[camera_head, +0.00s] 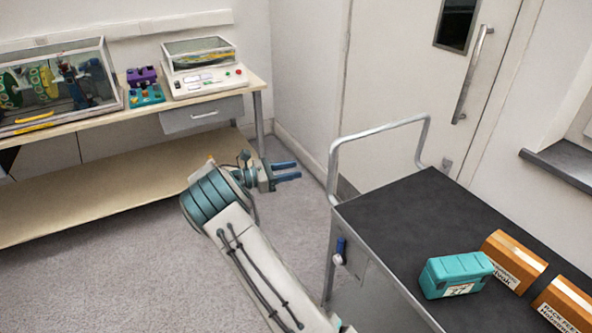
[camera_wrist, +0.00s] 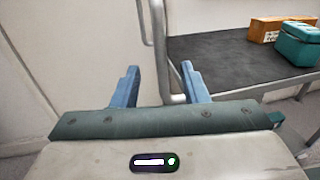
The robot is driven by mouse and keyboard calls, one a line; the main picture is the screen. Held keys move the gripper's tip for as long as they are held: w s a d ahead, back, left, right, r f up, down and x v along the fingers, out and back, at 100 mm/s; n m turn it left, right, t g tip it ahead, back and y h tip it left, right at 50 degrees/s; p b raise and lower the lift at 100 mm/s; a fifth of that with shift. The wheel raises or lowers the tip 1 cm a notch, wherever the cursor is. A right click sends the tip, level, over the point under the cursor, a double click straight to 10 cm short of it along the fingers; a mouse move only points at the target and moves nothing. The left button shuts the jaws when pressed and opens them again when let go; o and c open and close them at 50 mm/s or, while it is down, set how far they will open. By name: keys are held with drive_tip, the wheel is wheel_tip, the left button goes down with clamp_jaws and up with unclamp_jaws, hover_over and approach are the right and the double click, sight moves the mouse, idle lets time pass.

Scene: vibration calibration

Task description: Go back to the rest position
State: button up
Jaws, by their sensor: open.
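My gripper (camera_head: 287,171) is open and empty, held out in the air between the workbench and the cart in the head view. Its two blue fingers stand apart with nothing between them in the wrist view (camera_wrist: 160,86). My arm reaches up from the bottom of the head view and bends at a teal joint. The gripper is left of the cart's metal handle and touches nothing that I can see.
The cart's black top (camera_head: 400,215) carries a teal case (camera_head: 456,274) and orange-brown boxes (camera_head: 514,262). Its handle (camera_head: 380,130) rises beside my gripper. A workbench (camera_head: 150,118) with a clear-sided case (camera_head: 55,85) and a calibration device (camera_head: 203,68) stands left. Carpet between is free.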

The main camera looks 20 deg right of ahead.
drive_tip(key=shift+s, duration=0.1)
drive_tip(key=s+d+r+m+g+y+p, duration=0.1)
drive_tip(key=s+d+r+m+y, duration=0.1)
drive_tip(key=s+r+m+y, duration=0.45)
drive_tip(key=s+d+r+m+g+y+p, duration=0.1)
drive_tip(key=s+d+r+m+y, duration=0.15)
drive_tip(key=s, duration=0.65)
drive_tip(key=s+a+r+m+t+y+p, duration=0.1)
drive_tip(key=s+a+m+y, duration=0.3)
drive_tip(key=s, duration=0.7)
drive_tip(key=s+a+r+m+t+y+p, duration=0.1)
drive_tip(key=s+a+r+m+t+y, duration=0.3)
drive_tip(key=s+a, duration=0.3)
drive_tip(key=s+m+y, duration=0.1)
drive_tip(key=s, duration=0.3)
drive_tip(key=shift+s+a+p, duration=0.15)
drive_tip(key=shift+s+p, duration=0.2)
drive_tip(key=shift+p, duration=0.05)
drive_tip(key=shift+s+r, duration=0.1)
drive_tip(key=shift+c, duration=0.4)
